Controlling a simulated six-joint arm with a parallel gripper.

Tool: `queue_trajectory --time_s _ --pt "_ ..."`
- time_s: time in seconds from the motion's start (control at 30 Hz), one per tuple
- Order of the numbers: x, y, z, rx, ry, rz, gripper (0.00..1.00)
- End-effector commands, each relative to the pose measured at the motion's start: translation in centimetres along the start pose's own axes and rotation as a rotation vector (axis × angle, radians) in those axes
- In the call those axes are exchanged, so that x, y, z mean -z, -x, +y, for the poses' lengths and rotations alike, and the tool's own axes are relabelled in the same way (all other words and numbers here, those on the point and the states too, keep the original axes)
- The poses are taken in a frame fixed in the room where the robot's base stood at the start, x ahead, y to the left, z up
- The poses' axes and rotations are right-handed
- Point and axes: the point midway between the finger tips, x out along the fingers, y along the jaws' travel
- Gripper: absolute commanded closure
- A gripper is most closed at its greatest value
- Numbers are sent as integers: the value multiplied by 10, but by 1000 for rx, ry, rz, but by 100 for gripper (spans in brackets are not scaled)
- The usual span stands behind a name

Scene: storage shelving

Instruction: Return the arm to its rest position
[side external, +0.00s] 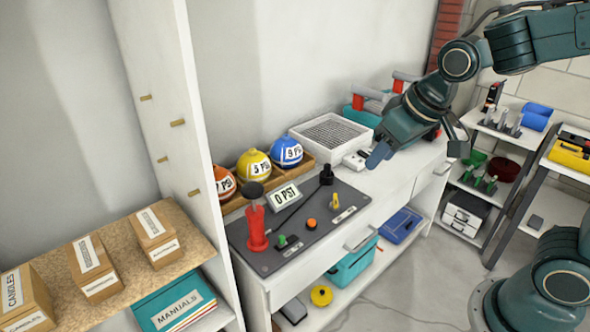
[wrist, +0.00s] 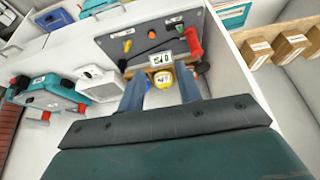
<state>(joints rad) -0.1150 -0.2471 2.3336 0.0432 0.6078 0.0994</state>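My gripper (side external: 380,153) hangs in front of the white wall above the right part of the white workbench, by the white perforated tray. In the wrist view its two blue fingers (wrist: 161,90) stand apart with nothing held between them. The yellow ball (wrist: 163,78) shows beyond the gap, but in the side view the yellow ball (side external: 254,165) rests in a wooden rack, well left of my gripper. My arm (side external: 510,45) reaches in from the upper right.
An orange ball (side external: 224,182) and a blue ball (side external: 286,151) flank the yellow one. The dark control panel (side external: 300,228) carries a red lever (side external: 256,228) and a "0 PSI" display (side external: 285,195). The perforated tray (side external: 331,135) is close to my gripper. A cart (side external: 508,130) stands right.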

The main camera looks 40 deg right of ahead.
Motion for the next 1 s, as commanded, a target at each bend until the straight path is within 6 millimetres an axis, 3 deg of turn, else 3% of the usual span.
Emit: queue_trajectory --time_s 0.2,0.5,0.73,1.0 --pt "-31 38 12 -1 3 20 65" --pt "-79 73 24 -9 13 38 65" --pt "-101 84 26 -13 19 44 65" --pt "-105 86 27 -14 21 43 65"
